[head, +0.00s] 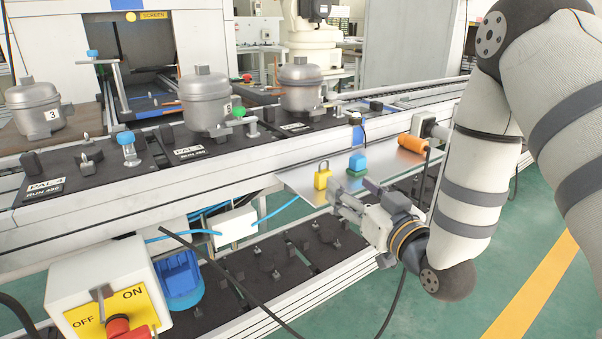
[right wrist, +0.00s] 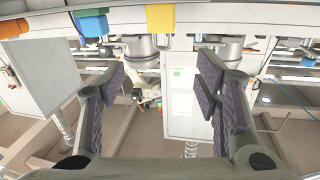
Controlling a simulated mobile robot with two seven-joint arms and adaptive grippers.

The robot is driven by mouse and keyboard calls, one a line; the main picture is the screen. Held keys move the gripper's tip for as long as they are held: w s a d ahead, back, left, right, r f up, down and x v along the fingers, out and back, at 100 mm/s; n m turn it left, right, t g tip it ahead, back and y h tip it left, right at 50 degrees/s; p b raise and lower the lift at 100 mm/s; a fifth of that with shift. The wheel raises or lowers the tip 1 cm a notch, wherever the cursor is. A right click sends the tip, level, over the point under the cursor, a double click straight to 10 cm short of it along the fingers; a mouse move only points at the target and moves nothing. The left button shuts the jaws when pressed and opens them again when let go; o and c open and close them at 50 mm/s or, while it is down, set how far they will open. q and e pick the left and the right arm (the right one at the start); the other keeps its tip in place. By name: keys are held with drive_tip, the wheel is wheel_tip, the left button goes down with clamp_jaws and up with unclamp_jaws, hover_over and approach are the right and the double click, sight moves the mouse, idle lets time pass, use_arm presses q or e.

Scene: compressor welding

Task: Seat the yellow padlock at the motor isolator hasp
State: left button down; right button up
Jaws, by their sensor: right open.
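The yellow padlock (head: 322,177) stands upright on a light metal shelf (head: 300,182) at the side of the conveyor. In the right wrist view a yellow block, apparently the padlock (right wrist: 160,18), shows at the top edge, beyond the fingertips. My right gripper (head: 352,197) is open and empty, just right of and nearer than the padlock, apart from it. Its two spread fingers also show in the right wrist view (right wrist: 160,75). The motor isolator (head: 104,295) is at lower left, with a yellow ON/OFF plate, a red handle (head: 118,328) and a grey metal piece, perhaps the hasp (head: 102,304). My left gripper is not visible.
A blue-and-green block (head: 357,163) and an orange cylinder (head: 413,144) are right of the padlock on the shelf. A blue motor (head: 180,280) sits beside the isolator. Dark cables hang across the front. Compressors (head: 207,100) stand on the conveyor behind.

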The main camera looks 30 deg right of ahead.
sight(323, 173)
drive_tip(key=w, duration=0.7)
drive_tip(key=w+d+b, duration=0.1)
drive_tip(key=w, duration=0.3)
drive_tip(key=shift+w+f, duration=0.2)
drive_tip(key=shift+w, duration=0.05)
clamp_jaws()
